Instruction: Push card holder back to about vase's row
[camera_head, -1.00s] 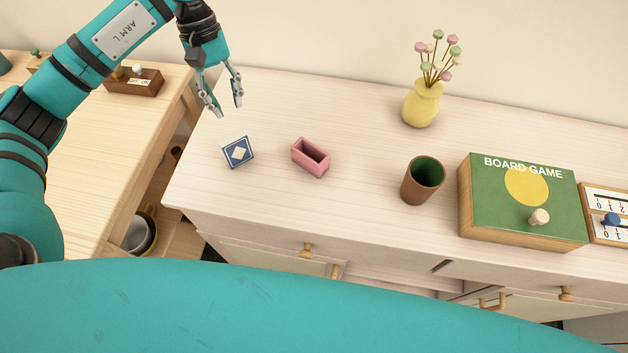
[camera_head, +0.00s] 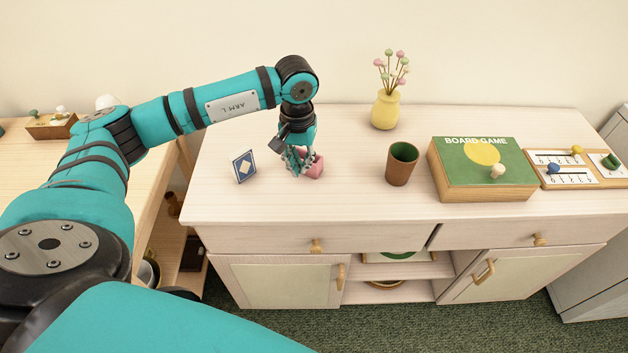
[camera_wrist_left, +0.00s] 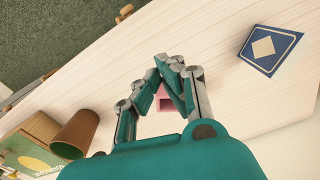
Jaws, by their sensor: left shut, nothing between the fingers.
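The card holder, a small pink open box (camera_head: 316,166), stands on the pale cabinet top, partly hidden behind my left gripper. In the left wrist view its pink inside (camera_wrist_left: 165,104) shows between my fingers. My left gripper (camera_head: 298,168) points down at the holder's front left side, its fingers shut with nothing between them. In the left wrist view the fingertips (camera_wrist_left: 171,66) meet on the holder's front side; I cannot tell whether they touch it. The yellow vase (camera_head: 385,111) with pink and green flowers stands farther back and to the right. My right gripper is not in view.
A blue card box (camera_head: 244,167) stands left of the holder. A brown cup (camera_head: 402,164) and a green board game box (camera_head: 485,168) stand to the right, then a counting board (camera_head: 565,171). The cabinet top (camera_head: 330,125) behind the holder is clear.

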